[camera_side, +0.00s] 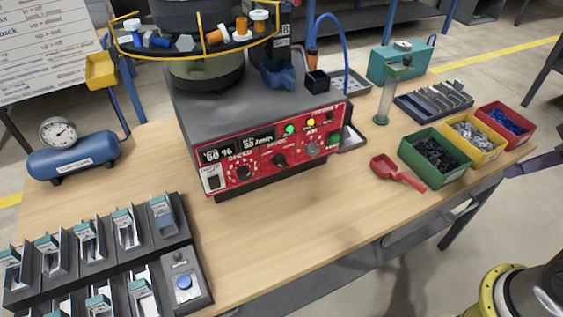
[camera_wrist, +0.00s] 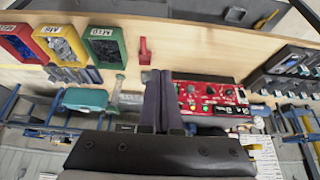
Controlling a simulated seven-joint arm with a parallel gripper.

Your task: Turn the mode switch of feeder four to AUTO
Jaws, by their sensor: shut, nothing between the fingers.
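The feeder's red control panel (camera_side: 262,166) faces the table's front edge. The black mode knob (camera_side: 279,160) sits mid-panel, between the speed knob (camera_side: 243,172) and the grey air knob (camera_side: 313,150). I cannot read its pointer or its setting marks. In the wrist view the panel (camera_wrist: 218,104) appears upside down, right of my fingers, with the mode knob small at its middle. My gripper (camera_wrist: 158,72) is shut and empty. Its dark purple fingers (camera_side: 535,165) show at the right edge of the side view, beyond the bins and well away from the panel.
A red scoop (camera_side: 397,172) lies right of the panel. Green (camera_side: 433,158), yellow (camera_side: 470,137) and red (camera_side: 506,124) bins stand farther right. A dark rack (camera_side: 110,245) fills the table's front left. Wood before the panel is clear.

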